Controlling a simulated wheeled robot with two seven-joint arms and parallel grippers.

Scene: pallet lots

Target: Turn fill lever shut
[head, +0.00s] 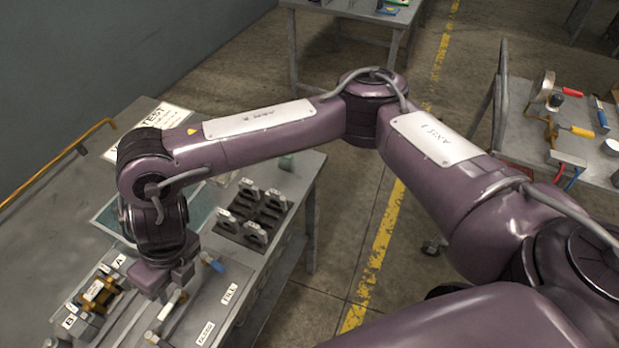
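A panel on the bench carries a FILL label (229,293) and a CLOSED label (205,333). A pale-handled lever (169,306) slants up on the panel, left of these labels. A short blue-ended handle (214,264) stands behind it, near the FILL label. I cannot tell for sure which of the two is the fill lever. My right gripper (164,288) points down just above and left of the pale lever's upper end. Its fingertips are small and partly hidden by its own body, so contact and opening cannot be told. My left gripper is not in view.
Brass-coloured fittings (98,292) sit left of the gripper, by labels A (118,262) and B (70,321). A dark block with several grey clamps (254,212) stands farther back. A side table (525,150) with tools is at right.

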